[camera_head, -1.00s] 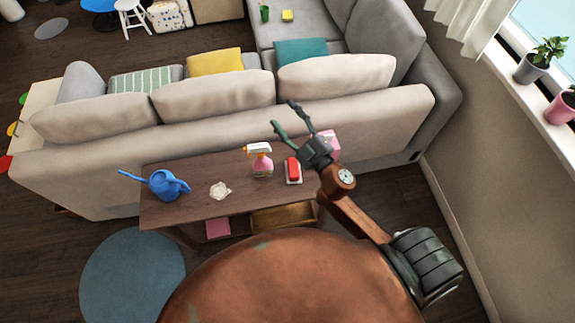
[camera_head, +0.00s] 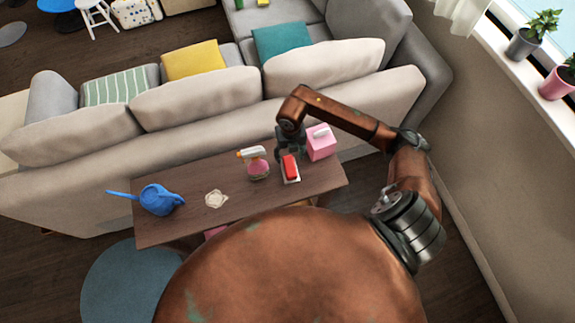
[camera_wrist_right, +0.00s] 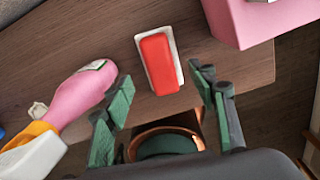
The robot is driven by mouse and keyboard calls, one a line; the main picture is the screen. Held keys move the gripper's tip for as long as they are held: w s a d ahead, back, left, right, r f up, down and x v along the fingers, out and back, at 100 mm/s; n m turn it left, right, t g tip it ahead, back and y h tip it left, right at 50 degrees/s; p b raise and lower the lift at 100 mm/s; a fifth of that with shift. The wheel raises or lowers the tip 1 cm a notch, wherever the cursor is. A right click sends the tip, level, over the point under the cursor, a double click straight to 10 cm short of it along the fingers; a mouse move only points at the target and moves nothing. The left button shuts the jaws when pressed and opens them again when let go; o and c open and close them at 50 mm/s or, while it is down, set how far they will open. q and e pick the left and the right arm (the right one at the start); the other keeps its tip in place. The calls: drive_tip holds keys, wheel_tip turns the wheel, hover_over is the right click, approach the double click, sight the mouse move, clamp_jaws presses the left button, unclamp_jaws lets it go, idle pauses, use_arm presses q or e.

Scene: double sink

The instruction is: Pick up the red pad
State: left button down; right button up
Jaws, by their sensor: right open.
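The red pad (camera_head: 290,167) lies on a small white tray (camera_head: 294,181) on the dark wooden table. In the right wrist view the red pad (camera_wrist_right: 159,64) rests on the white tray (camera_wrist_right: 178,68), ahead of my fingers and roughly between their lines. My right gripper (camera_head: 289,155) is just behind the pad in the head view, pointing down, with its fingertips partly hidden. In the right wrist view my right gripper (camera_wrist_right: 160,92) has its green fingers spread wide with nothing between them. My left gripper is not in view.
A spray bottle with pink liquid (camera_head: 256,164) stands close left of the pad. A pink tissue box (camera_head: 321,142) stands close right. A crumpled cream cloth (camera_head: 216,199) and a blue watering can (camera_head: 160,199) are farther left. The sofa (camera_head: 230,120) runs behind the table.

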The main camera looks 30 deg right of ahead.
sight(290, 166)
drive_tip(key=shift+d+f, duration=0.1)
drive_tip(key=shift+f, duration=0.4)
drive_tip(key=shift+s+a+f, duration=0.1)
drive_tip(key=shift+a+f, duration=0.1)
drive_tip(key=shift+f, duration=0.85)
drive_tip(key=f, duration=0.3)
drive_tip(key=f+b, duration=0.1)
drive_tip(key=shift+s+a+f, duration=0.15)
drive_tip(key=shift+s+f, duration=0.1)
drive_tip(key=shift+f, duration=0.05)
drive_tip(key=shift+r, duration=0.1)
drive_tip(key=c, duration=1.1)
